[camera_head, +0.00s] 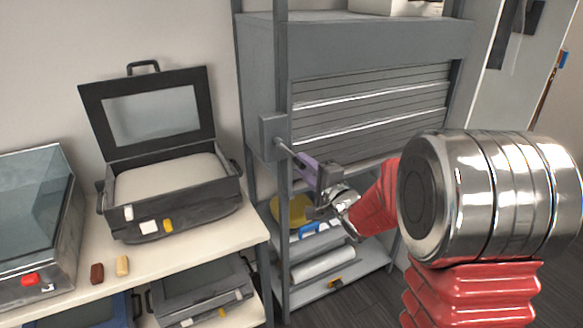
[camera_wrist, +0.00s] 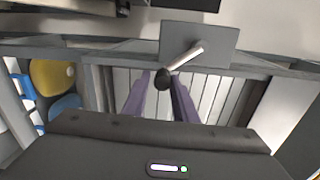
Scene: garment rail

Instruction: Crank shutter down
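The grey slatted shutter (camera_head: 370,105) hangs partly down in its frame, with open shelf space below its bottom edge. The crank's grey box (camera_head: 272,135) is on the left post; it also shows in the wrist view (camera_wrist: 212,38). The crank arm (camera_wrist: 184,64) is a short silver rod, slanting down-left to a dark knob (camera_wrist: 164,80). My gripper (camera_head: 305,165) is at the crank, its purple fingers pointing toward the box. In the wrist view my fingertips (camera_wrist: 160,76) are apart, with the knob between or just beyond them. A gap shows left of the knob.
A bench (camera_head: 190,250) at left carries an open black case (camera_head: 175,215) and a clear-lidded box (camera_head: 35,220). The lower shelves hold a yellow round thing (camera_head: 297,212) and a white roll (camera_head: 322,262). The rail post (camera_head: 282,200) stands close beside my gripper.

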